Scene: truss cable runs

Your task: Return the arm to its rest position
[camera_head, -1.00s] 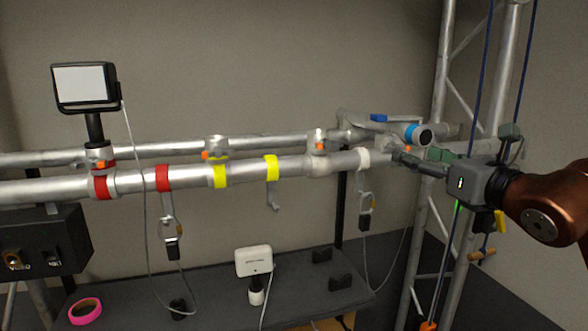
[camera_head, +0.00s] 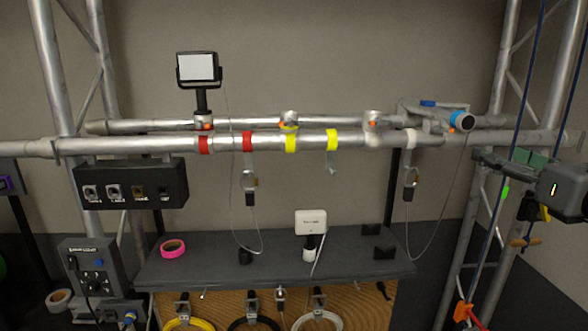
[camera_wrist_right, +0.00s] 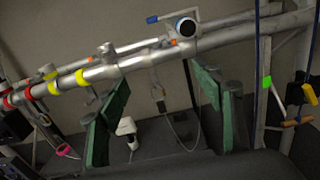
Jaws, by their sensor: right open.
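My right gripper (camera_head: 512,162) is at the right edge of the head view, in front of the right truss tower, with its grey body cut by the frame edge. In the right wrist view its two green fingers (camera_wrist_right: 155,110) stand wide apart with nothing held between them. The silver truss pipes (camera_head: 270,143) run across the view behind and to the left of it, apart from the fingers. My left gripper is in neither current view.
Blue ropes (camera_head: 497,200) hang close to the right gripper. A grey shelf (camera_head: 215,268) holds a pink tape roll (camera_head: 173,248) and a white device (camera_head: 311,222). A black connector box (camera_head: 130,184) and a lamp (camera_head: 199,70) are on the pipes. Open floor lies at right.

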